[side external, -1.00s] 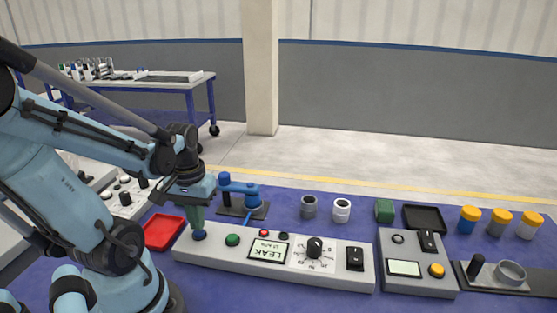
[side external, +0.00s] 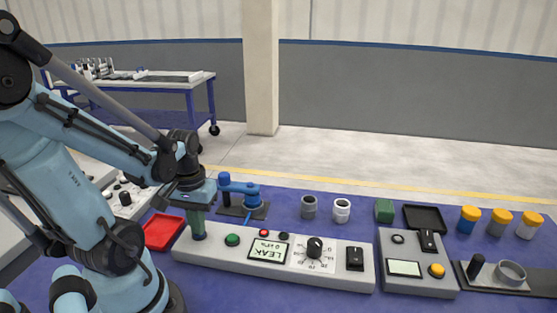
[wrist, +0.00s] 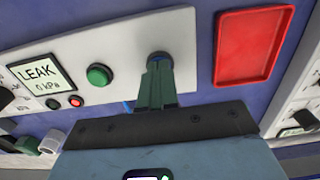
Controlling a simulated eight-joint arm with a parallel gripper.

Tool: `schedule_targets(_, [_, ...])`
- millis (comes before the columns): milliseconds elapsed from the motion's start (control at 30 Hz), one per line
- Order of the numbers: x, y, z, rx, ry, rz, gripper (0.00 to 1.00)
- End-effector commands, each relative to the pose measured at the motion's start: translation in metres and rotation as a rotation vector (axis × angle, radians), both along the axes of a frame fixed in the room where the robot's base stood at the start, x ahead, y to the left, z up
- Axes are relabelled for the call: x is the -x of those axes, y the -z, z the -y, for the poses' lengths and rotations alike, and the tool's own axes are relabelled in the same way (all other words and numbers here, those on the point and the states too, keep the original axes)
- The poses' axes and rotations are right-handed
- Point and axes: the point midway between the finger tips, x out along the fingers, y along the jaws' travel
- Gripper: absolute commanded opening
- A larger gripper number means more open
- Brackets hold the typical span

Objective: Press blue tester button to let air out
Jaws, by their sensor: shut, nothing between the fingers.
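The grey tester (side external: 320,270) lies along the front of the blue table. My gripper (side external: 199,236) is shut and empty, pointing down at the tester's left end. Its fingertips (wrist: 158,62) are on the blue button (wrist: 159,54), which they mostly cover. Only the button's dark rim shows around the tips in the wrist view. The tester's display (wrist: 38,81) reads LEAK and 0 kPa. The green button (wrist: 99,75) beside it is clear of the fingers. A red light (wrist: 76,101) on the tester looks lit.
A red tray (wrist: 252,46) lies left of the tester in the side view. A blue clamp fixture (side external: 246,200) stands just behind my gripper. A grey box with a yellow button (side external: 437,270) and several yellow-capped jars (side external: 500,222) are to the right.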

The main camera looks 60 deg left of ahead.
Motion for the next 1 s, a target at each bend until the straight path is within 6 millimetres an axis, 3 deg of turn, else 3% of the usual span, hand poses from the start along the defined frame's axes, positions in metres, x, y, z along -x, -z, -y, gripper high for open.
schedule_targets(367, [0.0,-0.003,0.0,0.0,0.0,0.0,0.0])
schedule_targets(1000, [0.0,-0.049,0.0,0.0,0.0,0.0,0.0])
